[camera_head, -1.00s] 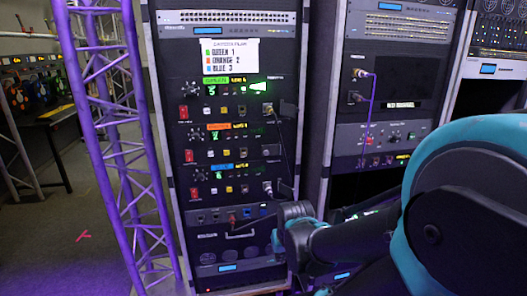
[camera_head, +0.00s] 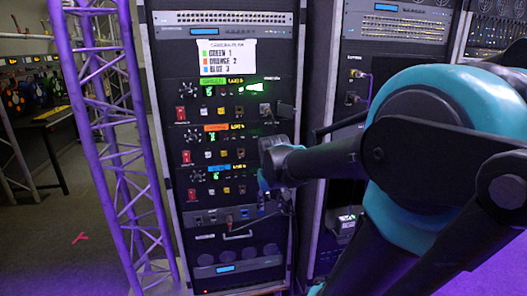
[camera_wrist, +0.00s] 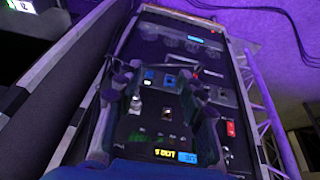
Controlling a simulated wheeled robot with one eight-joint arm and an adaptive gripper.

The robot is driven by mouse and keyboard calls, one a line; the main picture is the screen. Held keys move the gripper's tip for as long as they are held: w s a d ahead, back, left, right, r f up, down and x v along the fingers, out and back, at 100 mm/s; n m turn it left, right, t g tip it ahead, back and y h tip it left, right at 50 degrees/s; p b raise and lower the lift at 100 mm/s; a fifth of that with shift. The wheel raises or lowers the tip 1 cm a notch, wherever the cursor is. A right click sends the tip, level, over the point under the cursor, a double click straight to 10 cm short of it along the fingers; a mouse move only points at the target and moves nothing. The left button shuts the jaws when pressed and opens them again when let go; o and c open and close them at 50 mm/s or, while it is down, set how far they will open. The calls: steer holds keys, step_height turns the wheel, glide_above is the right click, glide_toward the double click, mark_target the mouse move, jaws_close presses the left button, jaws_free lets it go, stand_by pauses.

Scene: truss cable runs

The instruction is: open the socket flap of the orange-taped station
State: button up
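The orange-taped station is the middle row of the rack; its orange tape (camera_head: 215,128) shows in the head view. My arm now covers the right end of that row, so its socket flap is hidden there. The green tape (camera_head: 212,82) is above and the blue tape (camera_head: 219,167) below. In the wrist view, the picture is upside down and a blue label (camera_wrist: 187,157) lies at the bottom. My gripper (camera_wrist: 160,88) has its two fingers spread wide, with panel parts seen between them and nothing held. I cannot tell whether it touches anything.
A purple truss (camera_head: 112,140) stands left of the rack. A second rack (camera_head: 390,50) with a purple cable (camera_head: 369,90) stands to the right, partly behind my arm. A paper legend (camera_head: 227,56) is on the upper panel.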

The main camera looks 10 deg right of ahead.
steer(key=w+r+h, duration=0.1)
steer(key=w+r, duration=0.7)
steer(key=r, duration=0.5)
steer(key=w+r, duration=0.7)
steer(key=r, duration=0.5)
steer(key=x, duration=1.7)
steer(key=shift+w, duration=0.2)
steer(key=shift+a+r, duration=0.1)
steer(key=shift+r, duration=0.05)
steer(key=shift+c, duration=0.2)
jaws_close()
